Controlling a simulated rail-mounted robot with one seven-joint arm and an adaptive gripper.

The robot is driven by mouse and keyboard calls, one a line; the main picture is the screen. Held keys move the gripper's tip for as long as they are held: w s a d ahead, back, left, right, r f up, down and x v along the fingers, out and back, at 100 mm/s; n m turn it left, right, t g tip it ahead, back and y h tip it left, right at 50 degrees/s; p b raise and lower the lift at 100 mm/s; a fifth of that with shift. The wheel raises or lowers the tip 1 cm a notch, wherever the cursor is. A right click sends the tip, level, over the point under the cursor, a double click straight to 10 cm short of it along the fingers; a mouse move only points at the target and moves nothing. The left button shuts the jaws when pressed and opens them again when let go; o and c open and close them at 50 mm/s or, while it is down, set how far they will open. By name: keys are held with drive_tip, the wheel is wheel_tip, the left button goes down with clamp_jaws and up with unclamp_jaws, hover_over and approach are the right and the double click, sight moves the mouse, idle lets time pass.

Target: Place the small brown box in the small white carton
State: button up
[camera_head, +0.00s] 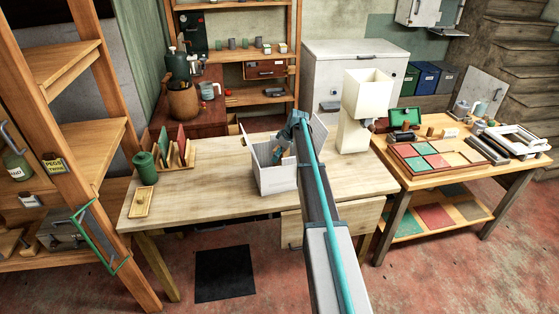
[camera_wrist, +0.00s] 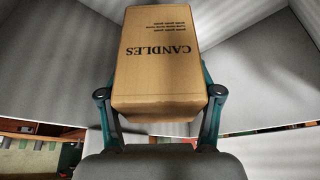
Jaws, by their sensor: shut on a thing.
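The small white carton (camera_head: 274,181) stands open on the wooden table, its flaps spread outward. My gripper (camera_head: 284,150) reaches down into its opening. In the wrist view my gripper (camera_wrist: 160,98) is shut on the small brown box (camera_wrist: 163,60), which is printed "CANDLES", with one finger on each side. Pale carton walls and flaps (camera_wrist: 60,50) surround the box in that view. In the head view the arm and carton hide most of the box. I cannot tell whether the box touches the carton floor.
On the table (camera_head: 215,205), a green canister (camera_head: 146,168), a rack of upright panels (camera_head: 180,150) and a small wooden tray (camera_head: 143,202) are left of the carton. A tall cream-coloured object (camera_head: 362,110) stands to the right. The table front left of the carton is clear.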

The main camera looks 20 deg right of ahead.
sight(280, 161)
drive_tip(key=shift+f+p, duration=0.45)
drive_tip(key=shift+f, duration=1.4)
drive_tip(key=shift+f, duration=0.2)
drive_tip(key=o, duration=1.4)
drive_tip(key=shift+r, duration=0.1)
drive_tip(key=shift+o, duration=0.2)
drive_tip(key=b+v, duration=0.3)
drive_tip(key=v, duration=0.9)
drive_tip(key=shift+s+r, duration=0.1)
drive_tip(key=shift+r, duration=0.1)
